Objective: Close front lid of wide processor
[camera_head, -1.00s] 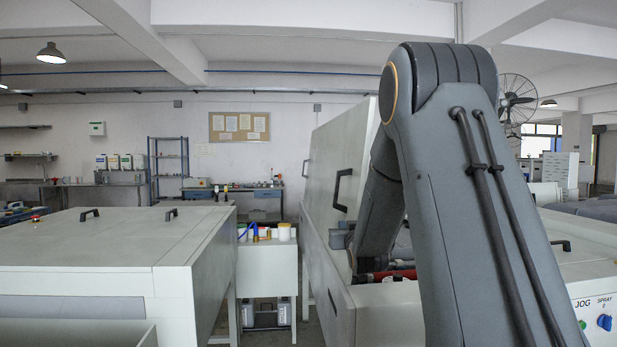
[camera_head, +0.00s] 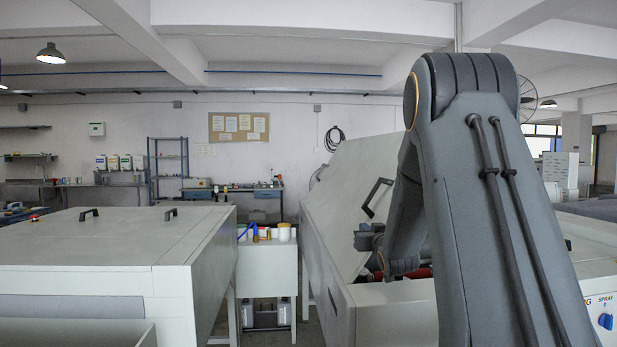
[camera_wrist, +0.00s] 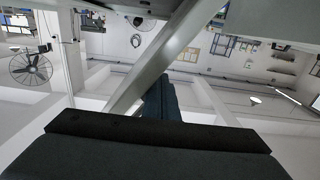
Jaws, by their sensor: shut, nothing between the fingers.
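The wide processor (camera_head: 345,300) stands right of centre in the head view, partly hidden by my arm. Its pale front lid (camera_head: 335,190) is partly open and leans at a slant, with a black handle (camera_head: 376,197) on its face. My gripper (camera_head: 362,238) is shut and empty, beside the lid's face below the handle. I cannot tell if it touches the lid. In the wrist view, dark gripper parts (camera_wrist: 160,95) show, and a pale slanted edge crosses above them. Red rollers show inside the processor's opening below my gripper.
A second pale machine (camera_head: 110,250) with closed lids stands at left. A small white cabinet (camera_head: 268,265) with bottles and jars on top stands between the machines. A control panel with a blue knob (camera_head: 606,321) is at right. A narrow floor gap separates the machines.

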